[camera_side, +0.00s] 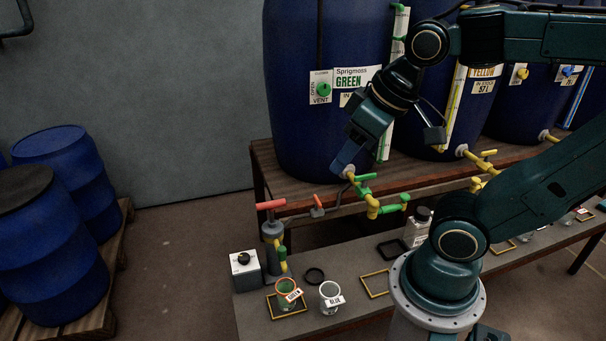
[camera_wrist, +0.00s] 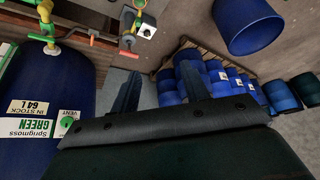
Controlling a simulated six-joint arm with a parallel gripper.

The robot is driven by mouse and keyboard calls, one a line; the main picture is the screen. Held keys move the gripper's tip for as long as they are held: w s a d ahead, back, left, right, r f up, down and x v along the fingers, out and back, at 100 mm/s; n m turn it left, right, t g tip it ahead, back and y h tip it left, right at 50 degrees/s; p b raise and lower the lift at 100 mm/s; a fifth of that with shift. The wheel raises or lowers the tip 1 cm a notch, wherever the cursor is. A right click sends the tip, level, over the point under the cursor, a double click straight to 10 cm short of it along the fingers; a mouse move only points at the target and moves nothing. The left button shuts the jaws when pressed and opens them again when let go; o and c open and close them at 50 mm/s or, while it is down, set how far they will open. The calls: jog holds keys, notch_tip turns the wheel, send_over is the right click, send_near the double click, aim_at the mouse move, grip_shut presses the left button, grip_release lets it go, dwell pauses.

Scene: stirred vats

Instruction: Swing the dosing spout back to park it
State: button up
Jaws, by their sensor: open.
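The dosing spout (camera_side: 283,258), a short green and yellow downpipe, hangs at the grey dosing post (camera_side: 272,236) with a red bar handle (camera_side: 271,205) on top. Its lower end is over or close to the glass with the green label (camera_side: 286,291); I cannot tell exactly. The red handle also shows at the top left of the wrist view (camera_wrist: 91,36). My gripper (camera_side: 345,163) is in front of the green vat, above and right of the post, apart from the spout. Its two fingers (camera_wrist: 157,88) are spread with nothing between them.
The green vat (camera_side: 325,130) stands on a wooden shelf, with green and yellow valves (camera_side: 372,205) jutting below my gripper. A grey box with a black knob (camera_side: 245,270) and a glass labelled BLUE (camera_side: 331,297) stand beside the post. Blue drums (camera_side: 62,165) are at left, with open floor between.

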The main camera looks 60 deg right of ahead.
jog(key=w+d+f+m+g, duration=0.2)
jog(key=w+f, duration=0.1)
jog(key=w, duration=0.5)
jog(key=m+g, duration=0.3)
jog(key=m, duration=0.1)
send_over(282, 248)
notch_tip(282, 248, down, 25)
jog(key=shift+w+f, duration=0.1)
jog(key=shift+f, duration=0.05)
jog(key=shift+f, duration=0.1)
jog(key=shift+f, duration=6.75)
jog(key=shift+c, duration=0.3)
grip_shut()
